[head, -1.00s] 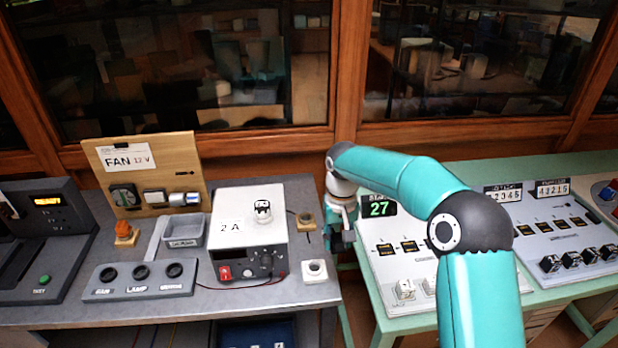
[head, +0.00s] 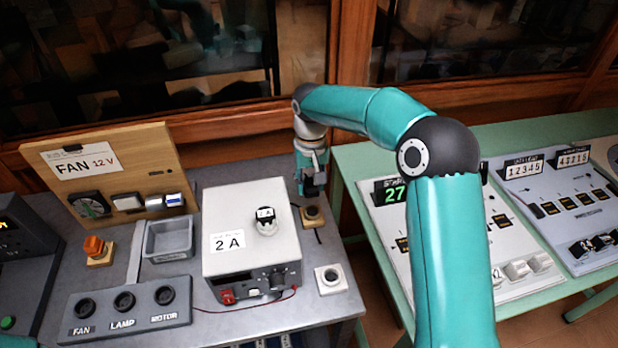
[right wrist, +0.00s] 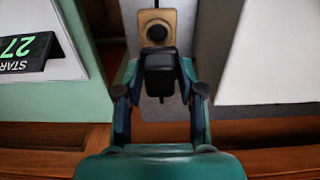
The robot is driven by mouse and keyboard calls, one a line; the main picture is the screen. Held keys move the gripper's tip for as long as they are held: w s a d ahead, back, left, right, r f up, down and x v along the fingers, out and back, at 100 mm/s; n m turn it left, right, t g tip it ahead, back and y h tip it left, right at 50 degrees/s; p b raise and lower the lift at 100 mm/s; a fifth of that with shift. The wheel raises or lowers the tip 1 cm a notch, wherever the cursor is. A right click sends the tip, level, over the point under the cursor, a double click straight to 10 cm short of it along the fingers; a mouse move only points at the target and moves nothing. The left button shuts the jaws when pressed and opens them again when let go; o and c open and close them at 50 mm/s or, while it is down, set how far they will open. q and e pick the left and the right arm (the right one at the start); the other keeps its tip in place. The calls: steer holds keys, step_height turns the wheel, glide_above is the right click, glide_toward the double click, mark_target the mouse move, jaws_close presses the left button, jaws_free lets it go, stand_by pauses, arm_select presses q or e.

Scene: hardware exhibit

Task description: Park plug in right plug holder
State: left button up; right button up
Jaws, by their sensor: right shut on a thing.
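My right gripper (head: 312,190) is shut on a dark plug (right wrist: 159,74), which shows between its fingers in the right wrist view. In the head view the gripper is over the grey bench, just behind a small tan holder block (head: 312,214) with a round dark hole. The tan block also shows just beyond the plug in the right wrist view (right wrist: 148,17). The plug's tip and any contact with the block cannot be made out. A white holder block (head: 331,280) with a round hole sits nearer the bench's front edge. My left gripper is not in view.
A white power supply box (head: 222,205) marked 2 A stands left of the holders. A grey tray (head: 169,240), a FAN board (head: 105,175) and a three-hole panel (head: 130,304) lie further left. A gap separates the bench from the green table (head: 350,165) at right.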

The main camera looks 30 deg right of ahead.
mark_target(312, 197)
steer(key=shift+s+d+f+b, duration=0.1)
steer(key=shift+d+f+b, duration=0.05)
steer(key=shift+f+b, duration=1.55)
steer(key=shift+f, duration=0.85)
steer(key=shift+f, duration=0.1)
steer(key=shift+f+b, duration=0.55)
steer(key=shift+f, duration=0.4)
stand_by(1.1)
steer(key=o, duration=1.7)
steer(key=shift+r, duration=0.1)
steer(key=shift+r+p, duration=2.8)
steer(key=shift+r, duration=0.65)
